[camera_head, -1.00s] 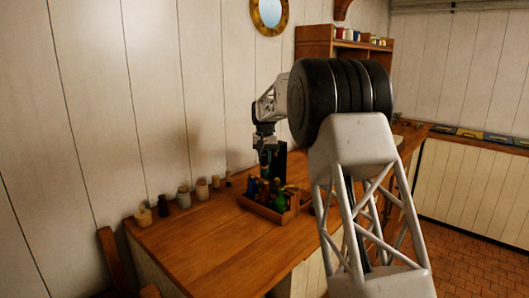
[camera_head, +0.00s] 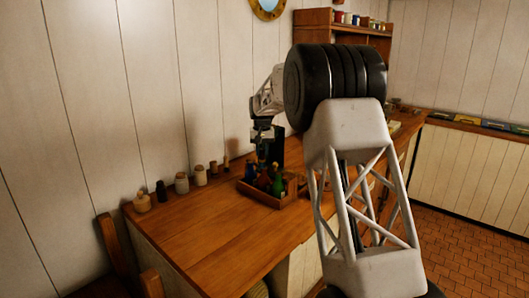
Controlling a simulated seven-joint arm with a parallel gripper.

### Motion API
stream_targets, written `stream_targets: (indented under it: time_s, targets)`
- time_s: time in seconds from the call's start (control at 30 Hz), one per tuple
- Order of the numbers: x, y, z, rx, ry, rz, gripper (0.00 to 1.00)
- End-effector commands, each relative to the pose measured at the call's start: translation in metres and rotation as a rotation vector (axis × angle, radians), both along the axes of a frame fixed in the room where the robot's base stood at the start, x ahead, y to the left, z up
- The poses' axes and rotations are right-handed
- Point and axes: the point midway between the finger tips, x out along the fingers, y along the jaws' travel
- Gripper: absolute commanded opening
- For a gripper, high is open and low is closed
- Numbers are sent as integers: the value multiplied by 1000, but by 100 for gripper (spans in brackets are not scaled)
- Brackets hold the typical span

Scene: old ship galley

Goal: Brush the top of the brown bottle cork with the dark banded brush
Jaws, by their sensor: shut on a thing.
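My gripper (camera_head: 262,151) points down over the wooden crate (camera_head: 268,201), which holds several small bottles, among them a green one (camera_head: 278,185) and a dark blue one. My gripper is shut on a slim dark thing that I take for the dark banded brush; its bands and tip are too small and dark to make out. The lower end of the held thing merges with the bottles, so I cannot tell if it touches any. I cannot pick out the brown cork among the bottle tops.
Several jars and small containers, such as a pale jar (camera_head: 142,203) and a dark one (camera_head: 161,191), line the wall side of the wooden counter (camera_head: 205,235). A dark upright panel (camera_head: 278,148) stands behind the crate. The counter's front left is clear. A chair (camera_head: 113,240) stands at the left end.

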Motion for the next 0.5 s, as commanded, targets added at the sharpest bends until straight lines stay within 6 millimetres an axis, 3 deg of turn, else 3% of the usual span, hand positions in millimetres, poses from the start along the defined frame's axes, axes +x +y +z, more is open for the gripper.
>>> stream_targets:
  time_s: [0.27, 0.5]
  targets:
    - [-16, -17, -2, 0, 2, -1, 3]
    - [-5, -6, 0, 0, 2, -1, 3]
